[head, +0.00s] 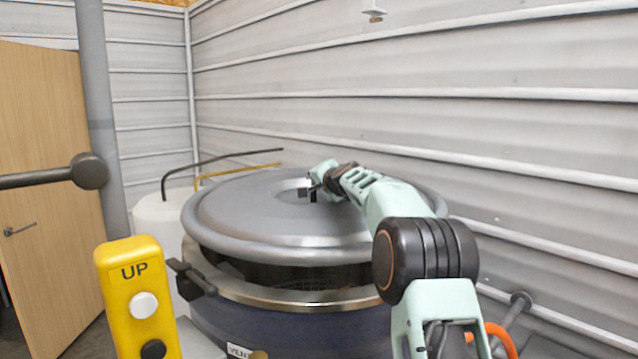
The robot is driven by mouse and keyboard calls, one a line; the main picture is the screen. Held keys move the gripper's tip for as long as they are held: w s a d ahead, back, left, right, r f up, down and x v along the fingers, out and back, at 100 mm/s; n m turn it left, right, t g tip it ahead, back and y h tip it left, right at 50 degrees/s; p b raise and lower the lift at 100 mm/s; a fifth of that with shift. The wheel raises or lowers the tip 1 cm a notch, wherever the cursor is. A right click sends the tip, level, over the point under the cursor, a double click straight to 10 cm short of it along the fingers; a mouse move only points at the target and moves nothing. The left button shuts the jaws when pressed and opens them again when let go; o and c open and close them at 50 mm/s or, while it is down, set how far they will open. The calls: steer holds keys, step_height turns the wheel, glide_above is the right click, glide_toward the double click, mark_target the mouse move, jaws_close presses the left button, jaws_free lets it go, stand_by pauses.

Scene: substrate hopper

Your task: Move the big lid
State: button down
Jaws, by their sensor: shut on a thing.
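The big lid (270,225) is a wide grey domed disc above a round dark blue hopper (310,325) with a bright metal rim. A dark gap shows between the lid's front edge and the rim, so the lid is raised at the front. Whether its back edge touches the hopper is hidden. My gripper (308,190) is at the middle of the lid's top, reaching in from the right. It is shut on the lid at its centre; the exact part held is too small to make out.
A yellow control box (140,300) marked UP stands at the front left. A dark clamp (192,278) sticks out at the hopper's left rim. A white drum (160,222) with bent pipes is behind left. A grey post (97,120) and wooden door (45,170) are left; a corrugated wall (430,130) is close behind.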

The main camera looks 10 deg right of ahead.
mark_target(325, 206)
steer(key=shift+f+b, duration=3.4)
steer(key=shift+b, duration=0.15)
steer(key=shift+s, duration=0.15)
steer(key=c, duration=1.9)
jaws_free()
steer(key=shift+s, duration=0.1)
steer(key=shift+o, duration=0.3)
steer(key=shift+f, duration=0.65)
steer(key=shift+s+d+r, duration=0.15)
steer(key=shift+s+r, duration=0.15)
steer(key=shift+s, duration=0.15)
steer(key=v, duration=0.9)
steer(key=shift+r, duration=0.25)
steer(key=shift+v, duration=1)
